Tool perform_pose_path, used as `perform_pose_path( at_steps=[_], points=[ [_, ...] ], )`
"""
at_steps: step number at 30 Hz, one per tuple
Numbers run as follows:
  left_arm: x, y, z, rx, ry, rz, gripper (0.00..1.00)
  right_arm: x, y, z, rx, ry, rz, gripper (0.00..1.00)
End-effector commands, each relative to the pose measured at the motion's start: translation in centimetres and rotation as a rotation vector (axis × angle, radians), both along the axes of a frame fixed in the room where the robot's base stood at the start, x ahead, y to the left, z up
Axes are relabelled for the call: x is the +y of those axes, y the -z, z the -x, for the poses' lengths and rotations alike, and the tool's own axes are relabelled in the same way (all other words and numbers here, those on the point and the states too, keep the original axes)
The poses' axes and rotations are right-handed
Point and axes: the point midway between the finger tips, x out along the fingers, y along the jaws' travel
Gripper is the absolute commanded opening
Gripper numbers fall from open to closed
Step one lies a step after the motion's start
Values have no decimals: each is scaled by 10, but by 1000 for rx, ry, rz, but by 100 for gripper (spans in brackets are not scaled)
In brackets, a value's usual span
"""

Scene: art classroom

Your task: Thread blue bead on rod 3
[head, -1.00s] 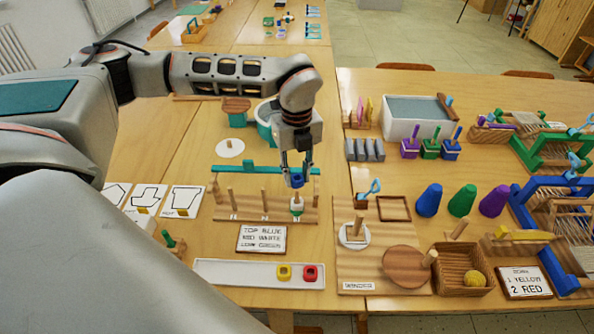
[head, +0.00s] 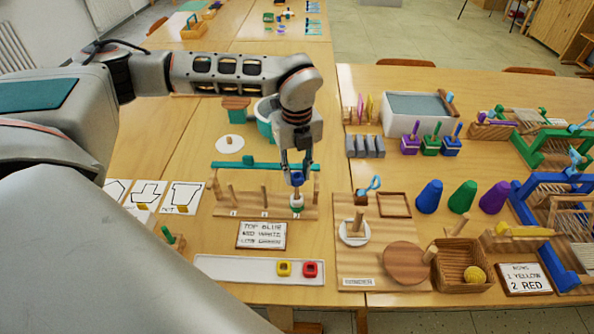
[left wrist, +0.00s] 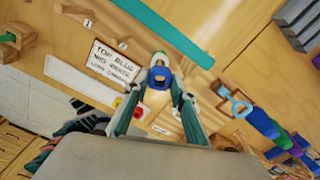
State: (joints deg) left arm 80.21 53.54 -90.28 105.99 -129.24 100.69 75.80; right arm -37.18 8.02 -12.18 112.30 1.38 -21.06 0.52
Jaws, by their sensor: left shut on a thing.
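My left gripper (head: 297,172) points down over rod 3 of the wooden rod stand (head: 243,208). It is shut on the blue bead (head: 297,180), which also shows between the fingers in the left wrist view (left wrist: 159,82). Rod 3, at the stand's right end, carries a white bead (head: 297,199) with a green bead (head: 297,208) below it. The blue bead is in line with rod 3, close above the white bead. I cannot tell whether the rod's tip is inside its hole. Rods 1 and 2 are bare. My right gripper is not in view.
A sign (head: 261,236) reading top blue, mid white, low green lies in front of the stand. A white tray (head: 230,268) holds a yellow bead (head: 284,268) and a red bead (head: 310,269). A teal bar (head: 240,165) runs behind the stand. A wooden board (head: 350,265) is at right.

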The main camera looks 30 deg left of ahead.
Motion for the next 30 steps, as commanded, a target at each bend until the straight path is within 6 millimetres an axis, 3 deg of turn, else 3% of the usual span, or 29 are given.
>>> perform_pose_path(
  at_steps=[30],
  points=[
    [0,9,0,0,0,0,15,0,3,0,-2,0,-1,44]
  ],
)
